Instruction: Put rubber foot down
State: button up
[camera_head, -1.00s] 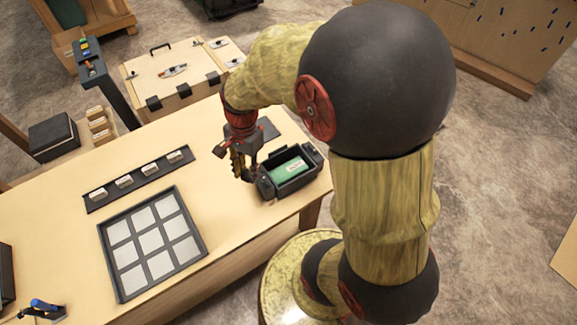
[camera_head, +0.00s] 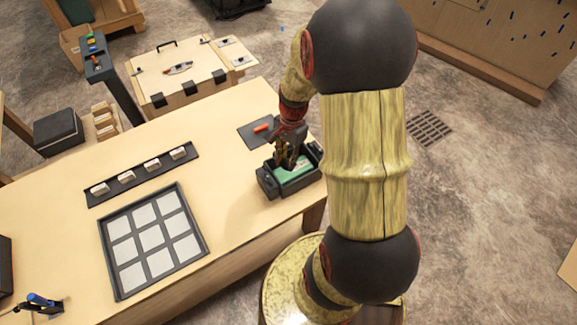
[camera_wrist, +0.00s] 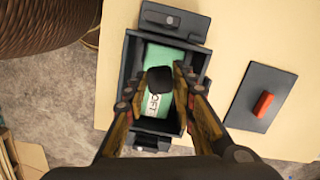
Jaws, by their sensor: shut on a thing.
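My gripper (camera_head: 290,157) is over the black open box (camera_head: 268,183) near the table's right end. In the wrist view my gripper (camera_wrist: 160,88) is shut on a small dark rounded block, which looks like the rubber foot (camera_wrist: 160,80). The foot is above a green pad (camera_wrist: 166,57) lying inside the box (camera_wrist: 127,75). A white label on the pad is partly covered and its end reads "OFT". I cannot tell whether the foot touches the pad. The head view hides the foot behind my gripper.
A dark flat plate (camera_head: 256,137) with a red piece (camera_head: 262,128) lies behind the box. A dark strip (camera_head: 125,181) of several white blocks and a tray of pale squares (camera_head: 107,266) lie to the left. The table between them and the box is clear.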

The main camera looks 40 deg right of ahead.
aim_at(288, 165)
jog(key=shift+d+f, duration=0.4)
jog(key=shift+f, duration=0.15)
jog(key=shift+f+b, duration=0.4)
jog(key=shift+f, duration=1.1)
jog(key=shift+f, duration=0.15)
jog(key=o, duration=0.9)
jog(key=shift+o, duration=0.2)
